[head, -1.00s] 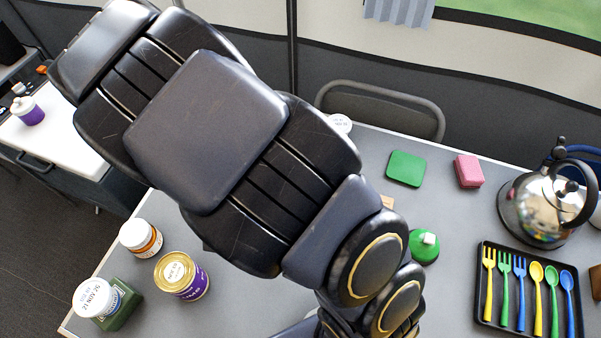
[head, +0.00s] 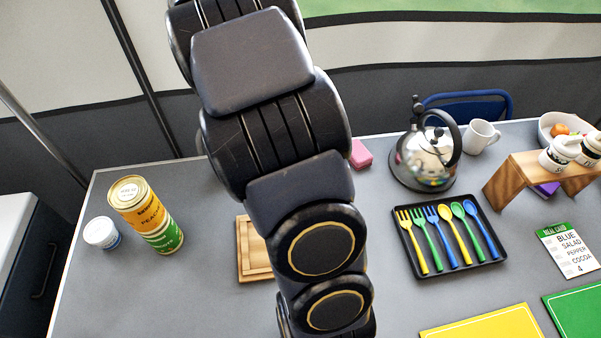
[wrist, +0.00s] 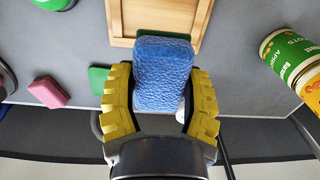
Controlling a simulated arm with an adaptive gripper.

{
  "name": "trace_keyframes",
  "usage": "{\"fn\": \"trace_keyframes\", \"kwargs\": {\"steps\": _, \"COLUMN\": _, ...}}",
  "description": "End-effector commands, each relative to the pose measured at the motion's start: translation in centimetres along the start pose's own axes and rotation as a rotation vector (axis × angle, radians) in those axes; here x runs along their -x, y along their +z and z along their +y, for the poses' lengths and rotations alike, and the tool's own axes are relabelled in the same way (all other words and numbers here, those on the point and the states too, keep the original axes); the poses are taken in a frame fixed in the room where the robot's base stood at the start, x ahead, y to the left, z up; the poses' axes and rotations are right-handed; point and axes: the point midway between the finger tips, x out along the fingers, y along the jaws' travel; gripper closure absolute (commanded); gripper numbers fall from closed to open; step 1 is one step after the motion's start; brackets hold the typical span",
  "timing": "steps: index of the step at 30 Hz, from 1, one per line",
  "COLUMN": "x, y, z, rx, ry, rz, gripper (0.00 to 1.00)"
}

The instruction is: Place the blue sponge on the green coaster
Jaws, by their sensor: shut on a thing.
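The blue sponge (wrist: 163,72) is between the yellow fingers of my gripper (wrist: 160,88) in the wrist view. My gripper is shut on it and holds it upright in the picture, in front of the table. A flat green piece (wrist: 97,78), which looks like the green coaster, shows behind the left finger, mostly hidden by it. The sponge overlaps the lower edge of a wooden tray (wrist: 120,38) in this picture; I cannot tell the height between them. In the head view my arm hides my gripper, the sponge and the green piece.
A pink block (wrist: 48,92) lies beside the green piece. In the head view a kettle (head: 428,160) and a black cutlery tray (head: 482,258) stand right of my arm. Stacked cans (head: 148,215) and a white jar (head: 101,233) stand left. Bare table lies between cans and wooden tray.

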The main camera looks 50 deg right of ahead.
Motion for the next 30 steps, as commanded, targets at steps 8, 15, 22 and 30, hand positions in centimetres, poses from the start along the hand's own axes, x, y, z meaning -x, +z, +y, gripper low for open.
{"fn": "trace_keyframes", "kwargs": {"steps": 8, "x": 1.0, "y": -0.9, "z": 7.3, "rx": -0.012, "ry": 0.014, "rz": 0.014, "gripper": 0.69}}
{"fn": "trace_keyframes", "kwargs": {"steps": 15, "x": 0.5, "y": -2.3, "z": 8.8, "rx": -0.010, "ry": 0.019, "rz": 0.015, "gripper": 0.69}}
{"fn": "trace_keyframes", "kwargs": {"steps": 22, "x": -1.6, "y": -7.0, "z": 9.5, "rx": -0.010, "ry": 0.020, "rz": 0.016, "gripper": 0.69}}
{"fn": "trace_keyframes", "kwargs": {"steps": 30, "x": -4.8, "y": -11.6, "z": 10.1, "rx": -0.012, "ry": 0.018, "rz": 0.014, "gripper": 0.69}}
